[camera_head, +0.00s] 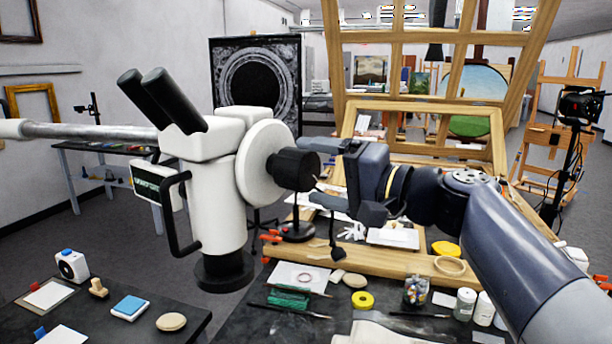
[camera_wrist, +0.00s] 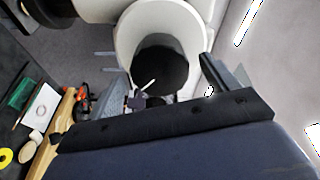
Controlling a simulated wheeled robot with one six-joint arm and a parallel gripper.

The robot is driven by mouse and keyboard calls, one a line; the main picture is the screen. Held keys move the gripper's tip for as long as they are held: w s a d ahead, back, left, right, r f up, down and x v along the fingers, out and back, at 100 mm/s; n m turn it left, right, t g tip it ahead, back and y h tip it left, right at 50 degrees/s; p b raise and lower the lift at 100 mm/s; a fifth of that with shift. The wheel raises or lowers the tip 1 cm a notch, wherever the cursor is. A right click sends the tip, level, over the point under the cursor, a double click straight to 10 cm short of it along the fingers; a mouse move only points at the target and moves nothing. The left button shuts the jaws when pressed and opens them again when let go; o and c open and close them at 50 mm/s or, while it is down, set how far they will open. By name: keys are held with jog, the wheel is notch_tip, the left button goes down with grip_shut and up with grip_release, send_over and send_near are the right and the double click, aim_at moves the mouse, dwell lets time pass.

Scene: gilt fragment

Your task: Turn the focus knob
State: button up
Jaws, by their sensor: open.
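The white microscope (camera_head: 217,190) stands at left centre in the head view, with two black eyepieces. Its black focus knob (camera_head: 290,170) sticks out to the right from a round white housing (camera_head: 258,165). The knob also shows in the wrist view (camera_wrist: 165,62), with a thin white mark near its edge. My gripper (camera_head: 314,173) is open at the knob's right end, one finger above and one below in the head view. The knob lies between the fingers in the wrist view. I cannot tell whether either finger touches it.
A dark worktable (camera_head: 255,325) below holds a yellow tape roll (camera_head: 363,300), a glass jar (camera_head: 416,290), white bottles and papers. A wooden easel frame (camera_head: 420,105) stands behind my arm. A second dark table with small items is at lower left.

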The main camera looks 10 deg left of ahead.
jog(key=b+v, duration=0.1)
jog(key=v, duration=0.6)
jog(key=shift+d+b, duration=0.3)
jog(key=shift+d, duration=0.1)
jog(key=shift+s, duration=0.15)
dwell(0.8)
